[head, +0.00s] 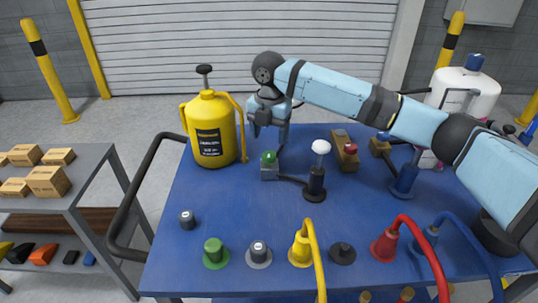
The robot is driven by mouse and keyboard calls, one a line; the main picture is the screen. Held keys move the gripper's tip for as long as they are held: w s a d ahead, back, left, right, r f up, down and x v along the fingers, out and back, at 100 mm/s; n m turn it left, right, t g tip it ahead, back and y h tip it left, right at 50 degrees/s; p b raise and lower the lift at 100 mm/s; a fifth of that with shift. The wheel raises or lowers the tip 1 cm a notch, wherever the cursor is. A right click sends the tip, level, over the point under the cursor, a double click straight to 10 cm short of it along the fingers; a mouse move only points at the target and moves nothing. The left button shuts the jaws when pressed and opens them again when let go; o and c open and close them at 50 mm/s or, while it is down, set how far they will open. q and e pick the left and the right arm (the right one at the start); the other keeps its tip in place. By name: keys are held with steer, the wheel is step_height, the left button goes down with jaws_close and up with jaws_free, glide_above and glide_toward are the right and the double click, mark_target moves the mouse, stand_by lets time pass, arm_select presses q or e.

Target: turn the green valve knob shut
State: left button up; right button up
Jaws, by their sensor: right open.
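A green knob (268,158) sits on a small grey block towards the back middle of the blue table. A second green, knob-like cylinder (214,250) stands on a round green base at the table's front left. I cannot tell for certain which is the valve knob. My right gripper (268,122) hangs above and behind the grey block, fingers pointing down, apart from the green knob. It is open, and I see nothing between its fingers. My left gripper is not in view.
A yellow pump canister (213,130) stands just left of my right gripper. A white-topped black knob (317,170) stands right of the grey block. Yellow (301,245) and red (385,243) hose fittings line the front. The table's middle left (225,200) is clear.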

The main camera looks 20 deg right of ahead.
mark_target(269, 154)
step_height(269, 154, down, 7)
steer(key=shift+r+b, duration=0.2)
steer(key=shift+b, duration=0.1)
steer(key=shift+r, duration=0.1)
steer(key=c, duration=0.9)
